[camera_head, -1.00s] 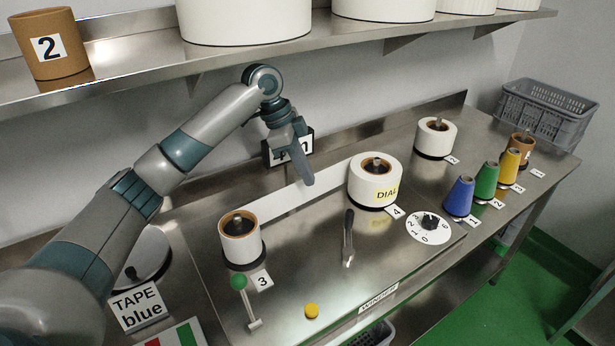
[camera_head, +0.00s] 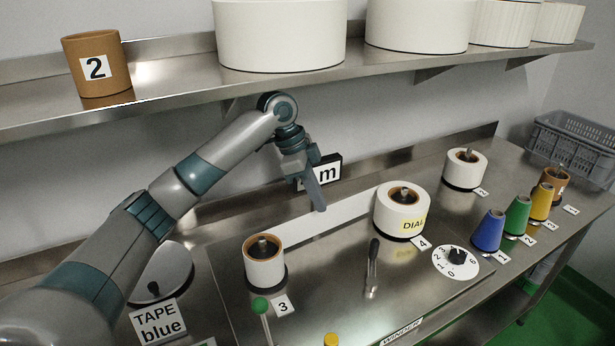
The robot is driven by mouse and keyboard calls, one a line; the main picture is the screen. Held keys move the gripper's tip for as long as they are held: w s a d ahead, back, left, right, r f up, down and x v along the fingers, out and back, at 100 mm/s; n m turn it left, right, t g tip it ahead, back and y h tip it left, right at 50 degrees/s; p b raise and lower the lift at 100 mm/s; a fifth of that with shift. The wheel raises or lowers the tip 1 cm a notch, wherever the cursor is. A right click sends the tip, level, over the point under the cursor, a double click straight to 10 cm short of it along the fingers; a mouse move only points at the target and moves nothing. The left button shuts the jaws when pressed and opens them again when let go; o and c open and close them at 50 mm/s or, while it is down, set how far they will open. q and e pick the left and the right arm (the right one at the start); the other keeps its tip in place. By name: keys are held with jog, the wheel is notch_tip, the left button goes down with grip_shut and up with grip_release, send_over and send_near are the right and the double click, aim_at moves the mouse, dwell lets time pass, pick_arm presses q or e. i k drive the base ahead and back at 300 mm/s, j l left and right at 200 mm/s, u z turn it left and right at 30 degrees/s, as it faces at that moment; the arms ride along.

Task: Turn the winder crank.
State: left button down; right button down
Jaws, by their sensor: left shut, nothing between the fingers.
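The winder is a steel plate marked by a WINDER label (camera_head: 402,331) at its front edge. It carries a white roll with brown core (camera_head: 264,268) by tag 3 and a white roll labelled DIAL (camera_head: 402,218) by tag 4. A black-handled lever (camera_head: 373,265) stands between them, and a green-knobbed lever (camera_head: 261,308) is at the front left, cut off by the frame. I cannot tell which lever is the crank. My left gripper (camera_head: 319,206) is shut and empty, pointing down above the white strip between the rolls, apart from both levers. My right gripper is out of view.
A numbered dial (camera_head: 456,261) and a yellow button (camera_head: 331,340) are on the winder. Blue (camera_head: 489,231), green (camera_head: 517,215) and yellow (camera_head: 541,202) cones line the right. A sign (camera_head: 325,173) stands behind my gripper. A shelf (camera_head: 190,92) overhangs the back. A grey crate (camera_head: 570,150) is far right.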

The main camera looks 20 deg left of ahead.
aim_at(372, 283)
jog(key=u, duration=0.7)
jog(key=k+l, duration=1.5)
jog(key=k, duration=0.2)
jog(key=i+j+u, duration=0.4)
jog(key=i, duration=0.15)
